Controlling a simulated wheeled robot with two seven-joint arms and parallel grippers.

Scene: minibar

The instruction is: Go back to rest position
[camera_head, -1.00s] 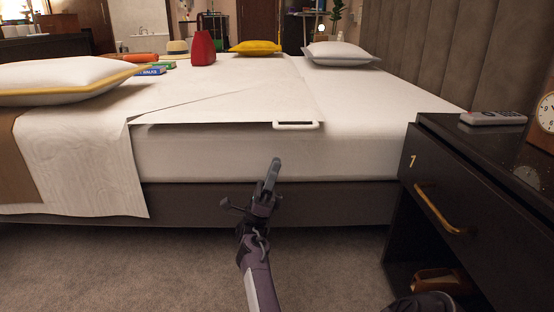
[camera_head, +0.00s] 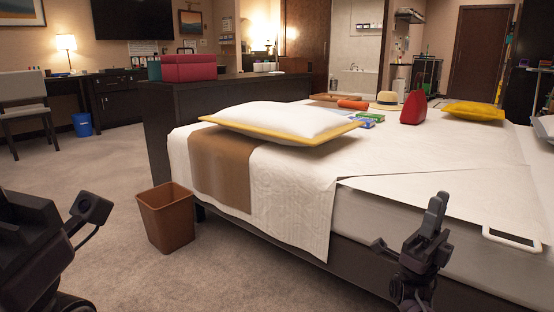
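My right gripper (camera_head: 437,200) points up in front of the near side of the bed, at the lower right. Its fingers look together, with nothing seen between them. My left arm's dark end (camera_head: 30,245) fills the lower left corner. It is cut off by the picture's edge, and I cannot make out its fingertips.
A brown bin (camera_head: 167,216) stands on the carpet by the bed. Carpet is open at left (camera_head: 75,170).

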